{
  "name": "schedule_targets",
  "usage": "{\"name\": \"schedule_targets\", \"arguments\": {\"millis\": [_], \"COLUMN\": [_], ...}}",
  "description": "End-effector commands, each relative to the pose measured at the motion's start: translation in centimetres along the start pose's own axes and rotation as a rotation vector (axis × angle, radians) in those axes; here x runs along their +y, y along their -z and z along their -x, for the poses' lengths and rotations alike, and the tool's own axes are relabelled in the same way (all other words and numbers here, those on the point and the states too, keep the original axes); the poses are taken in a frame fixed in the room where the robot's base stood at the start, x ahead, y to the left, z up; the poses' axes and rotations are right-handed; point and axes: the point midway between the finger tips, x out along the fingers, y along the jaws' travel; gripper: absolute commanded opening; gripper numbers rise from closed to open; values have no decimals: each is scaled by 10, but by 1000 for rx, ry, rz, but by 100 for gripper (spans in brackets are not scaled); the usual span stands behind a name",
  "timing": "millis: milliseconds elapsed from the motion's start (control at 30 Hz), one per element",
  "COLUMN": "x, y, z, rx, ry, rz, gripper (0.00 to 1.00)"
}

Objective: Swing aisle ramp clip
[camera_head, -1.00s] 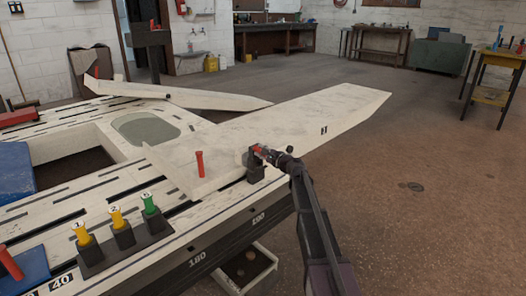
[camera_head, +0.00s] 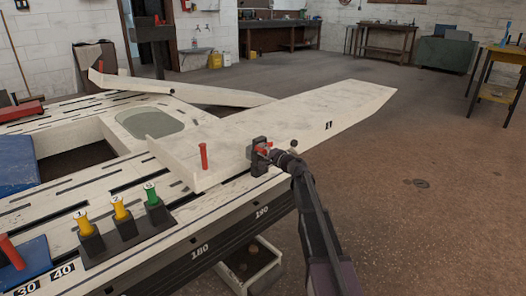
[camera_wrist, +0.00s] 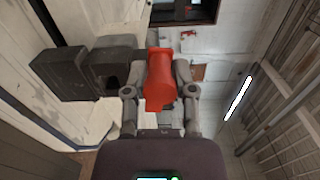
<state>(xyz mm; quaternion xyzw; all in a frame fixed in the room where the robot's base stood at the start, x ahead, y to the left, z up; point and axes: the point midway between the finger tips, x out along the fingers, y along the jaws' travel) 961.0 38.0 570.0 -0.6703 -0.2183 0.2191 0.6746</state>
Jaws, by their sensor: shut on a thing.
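My gripper (camera_head: 267,151) is at the near edge of the bench, by the foot of the long pale ramp (camera_head: 330,110). Its two fingers are shut around a red handle, which fills the gap between them in the wrist view (camera_wrist: 160,80). The dark clip (camera_head: 258,166) stands at the bench edge beside the gripper. In the wrist view its dark blocks (camera_wrist: 62,74) are left of the red handle. The fingers partly hide where handle and clip meet. A red pin (camera_head: 204,156) stands upright left of the clip.
The pale slotted bench (camera_head: 110,190) holds a dark rack (camera_head: 119,240) with two yellow plugs and one green. A second ramp (camera_head: 180,92) lies behind. An open drawer-like tray (camera_head: 255,268) is below the bench edge. The floor at right is clear.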

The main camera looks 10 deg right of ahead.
Motion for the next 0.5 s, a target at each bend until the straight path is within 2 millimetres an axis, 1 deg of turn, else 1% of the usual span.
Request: {"name": "schedule_targets", "arguments": {"millis": [333, 367, 400, 433, 467, 500], "x": [0, 0, 0, 0, 0, 0], "y": [0, 0, 0, 0, 0, 0], "z": [-1, -1, -1, -1, -1, -1], "rx": [1, 1, 1, 1, 1, 0], "ry": [-1, -1, -1, -1, -1, -1], "rz": [6, 6, 6, 6, 6, 6], "gripper": [0, 37, 49, 58, 63, 63]}}
